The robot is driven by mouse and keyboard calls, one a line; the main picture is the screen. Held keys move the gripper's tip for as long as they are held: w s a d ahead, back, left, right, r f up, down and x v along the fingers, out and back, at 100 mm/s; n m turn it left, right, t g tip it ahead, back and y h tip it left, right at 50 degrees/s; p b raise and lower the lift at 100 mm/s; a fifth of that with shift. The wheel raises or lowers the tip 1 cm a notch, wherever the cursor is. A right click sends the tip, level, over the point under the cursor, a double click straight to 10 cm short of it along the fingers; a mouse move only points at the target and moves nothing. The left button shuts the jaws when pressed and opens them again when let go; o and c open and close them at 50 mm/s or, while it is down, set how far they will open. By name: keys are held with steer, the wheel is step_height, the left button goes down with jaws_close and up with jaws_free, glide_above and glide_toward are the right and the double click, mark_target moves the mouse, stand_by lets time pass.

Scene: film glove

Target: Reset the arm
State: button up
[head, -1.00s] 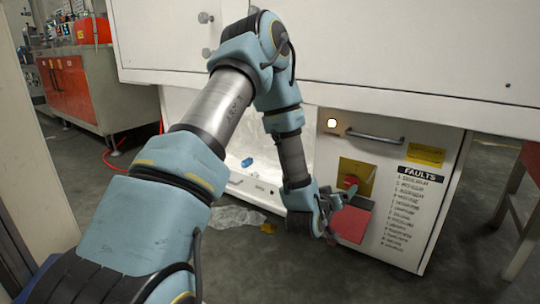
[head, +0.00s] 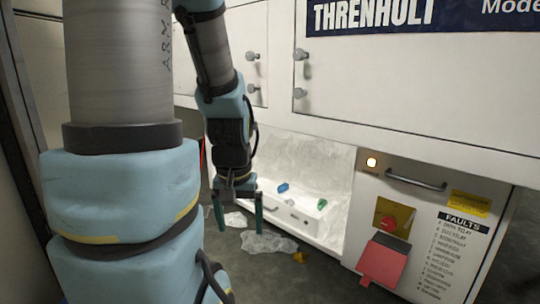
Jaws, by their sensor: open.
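My arm fills the left of the head view, with its forearm hanging down in the middle left. My gripper (head: 239,222) points down with its two green fingers spread apart and nothing between them. It hangs in front of the left end of a low white tray (head: 295,228) in the machine's open bay. It is apart from the red switch and the red flap on the right panel.
The white machine (head: 420,85) has a red rotary switch (head: 389,222), a red flap (head: 382,264) and a handle (head: 416,181). A blue item (head: 283,187) and a green item (head: 321,204) are at the tray. Clear film (head: 268,242) and an orange scrap (head: 300,257) lie on the floor.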

step_height(320, 180, up, 38)
steer(key=p, duration=3.7)
steer(key=shift+p, duration=0.4)
